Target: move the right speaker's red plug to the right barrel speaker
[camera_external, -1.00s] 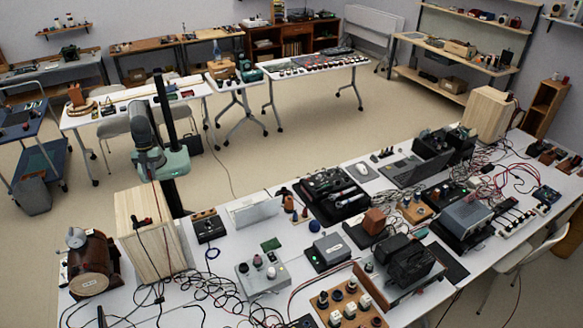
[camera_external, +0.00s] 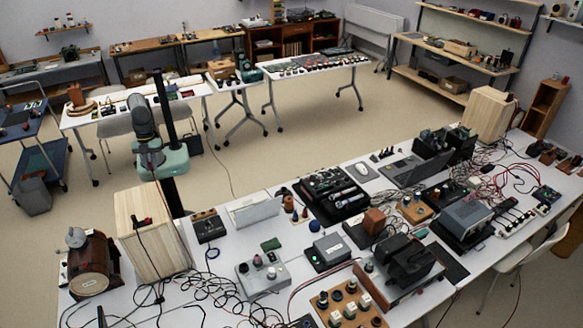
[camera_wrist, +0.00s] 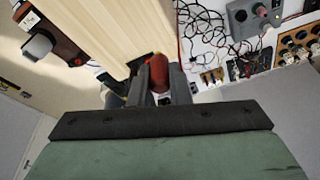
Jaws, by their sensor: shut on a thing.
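In the wrist view my gripper (camera_wrist: 160,82) is shut on a red plug (camera_wrist: 160,72), held upright between the dark fingers. The pale wooden speaker box (camera_wrist: 105,25) lies just beyond and left of the fingers. In the external view this box (camera_external: 147,232) stands at the front left of the table, with my arm behind its top edge; the fingertips are too small to make out there. The brown barrel speaker (camera_external: 92,268), with a grey round piece on top, stands left of the box. It appears partly in the wrist view (camera_wrist: 62,48). The plug's lower end is hidden.
Tangled black and red cables (camera_external: 190,290) lie right of the box. A grey control box (camera_external: 263,273) and a wooden board with knobs (camera_external: 348,303) stand further right. Another wooden speaker (camera_external: 488,113) stands at the far right.

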